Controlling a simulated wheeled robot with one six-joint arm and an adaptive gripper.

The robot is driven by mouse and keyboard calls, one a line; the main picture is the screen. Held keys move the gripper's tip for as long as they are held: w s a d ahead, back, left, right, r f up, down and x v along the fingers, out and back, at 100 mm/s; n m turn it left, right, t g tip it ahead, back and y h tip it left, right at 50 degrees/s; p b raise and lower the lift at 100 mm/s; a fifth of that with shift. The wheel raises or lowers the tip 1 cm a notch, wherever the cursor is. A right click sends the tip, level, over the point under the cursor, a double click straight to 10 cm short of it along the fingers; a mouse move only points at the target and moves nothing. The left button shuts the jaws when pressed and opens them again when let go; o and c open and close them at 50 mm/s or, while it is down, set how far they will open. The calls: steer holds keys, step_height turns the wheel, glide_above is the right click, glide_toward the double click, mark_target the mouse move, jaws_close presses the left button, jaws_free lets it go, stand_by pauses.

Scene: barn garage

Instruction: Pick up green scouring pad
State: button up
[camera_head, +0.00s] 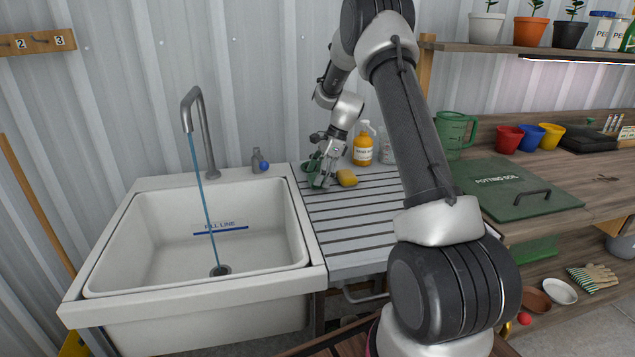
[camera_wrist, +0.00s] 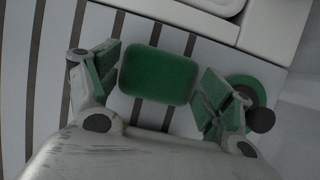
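The green scouring pad (camera_wrist: 158,74) lies on the slatted grey drainboard (camera_head: 353,222). In the wrist view it is a rounded rectangle, seen between the two fingers of my gripper (camera_wrist: 156,87). The gripper is open, with green finger pads. I cannot tell how high the fingertips are above the board. In the head view my gripper (camera_head: 322,176) points down at the back left of the drainboard, and the pad cannot be told clearly from the green finger pads.
A yellow sponge (camera_head: 347,178) lies just right of my gripper. An orange bottle (camera_head: 363,147) stands behind it. A round green thing with a dark knob (camera_wrist: 246,90) is beside the right finger. The white sink (camera_head: 133,250) with running water is left. The drainboard's front is clear.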

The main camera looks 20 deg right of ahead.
stand_by(0.3)
step_height(320, 180, up, 10)
steer(key=o, duration=0.3)
steer(key=c, duration=0.4)
